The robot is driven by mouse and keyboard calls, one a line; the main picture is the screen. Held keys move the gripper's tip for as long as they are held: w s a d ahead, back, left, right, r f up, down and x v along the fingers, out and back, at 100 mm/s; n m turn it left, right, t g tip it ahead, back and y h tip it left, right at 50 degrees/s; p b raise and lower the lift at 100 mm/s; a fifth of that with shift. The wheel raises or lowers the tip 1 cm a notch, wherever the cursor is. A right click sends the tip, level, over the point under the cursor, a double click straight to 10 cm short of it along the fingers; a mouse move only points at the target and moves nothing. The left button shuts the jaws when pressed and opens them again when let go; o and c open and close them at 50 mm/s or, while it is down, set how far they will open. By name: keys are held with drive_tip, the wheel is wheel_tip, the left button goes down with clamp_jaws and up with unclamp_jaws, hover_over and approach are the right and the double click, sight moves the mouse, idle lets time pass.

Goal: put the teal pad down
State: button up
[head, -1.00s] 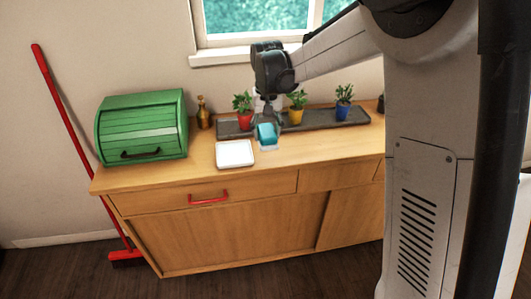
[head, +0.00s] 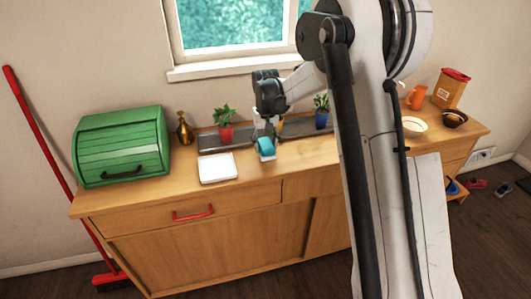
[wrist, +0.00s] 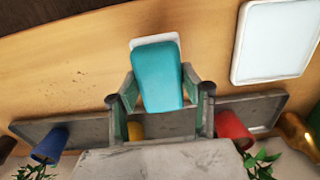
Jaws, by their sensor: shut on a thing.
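The teal pad (head: 265,147) is a small block held over the wooden counter, right of a white square tray (head: 217,168). In the wrist view the pad (wrist: 157,75) sits between the two fingers of my gripper (wrist: 160,92), which is shut on it. A pale white edge (wrist: 150,42) shows just past the pad's far end; I cannot tell whether the pad touches it or the counter. The white tray also shows in the wrist view (wrist: 277,42), apart from the pad. In the head view my gripper (head: 264,133) points down and its fingers are small.
A dark planter tray (head: 215,140) with potted plants runs behind the pad, close to my gripper. A green bread box (head: 122,146) and brass bottle (head: 184,128) stand left. A white bowl (head: 414,127) stands right. Bare counter lies around the pad.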

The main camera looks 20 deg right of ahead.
drive_tip(key=shift+f, duration=1.8)
drive_tip(key=shift+f, duration=0.1)
drive_tip(key=shift+f, duration=0.15)
drive_tip(key=o, duration=1.1)
drive_tip(key=shift+r, duration=0.25)
